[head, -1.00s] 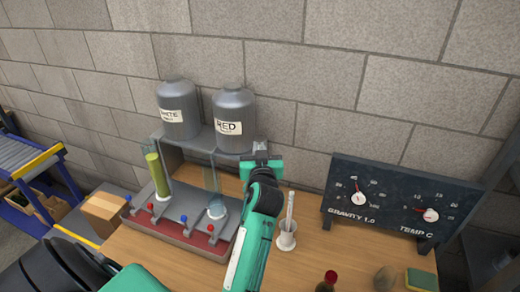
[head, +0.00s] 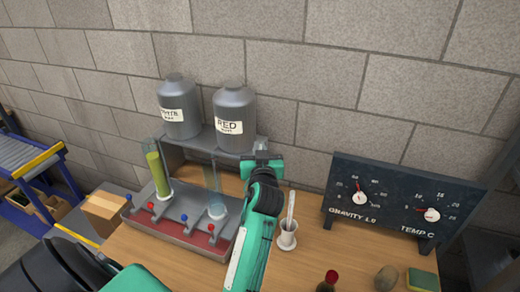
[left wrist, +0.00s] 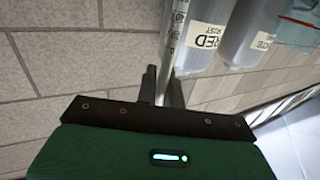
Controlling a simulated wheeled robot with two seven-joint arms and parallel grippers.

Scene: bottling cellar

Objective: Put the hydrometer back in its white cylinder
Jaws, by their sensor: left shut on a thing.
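The hydrometer, a thin clear rod with a dark scale, shows in the left wrist view (left wrist: 172,40). My left gripper (left wrist: 161,88) is shut on it. In the head view my left gripper (head: 262,158) is in front of the RED tank's stand, and I cannot make out the hydrometer there. The cylinder under the WHITE tank (head: 157,171) is clear, upright and filled with yellow-green liquid. It stands to the left of my gripper. My right gripper is not in view.
The WHITE tank (head: 178,108) and the RED tank (head: 235,122) sit on a grey stand behind a red tray (head: 190,236) with small taps. Right of my arm are a white pot with a rod (head: 287,238) and a dial panel (head: 395,203). A bottle top (head: 329,280) and a sponge (head: 422,280) are at the front.

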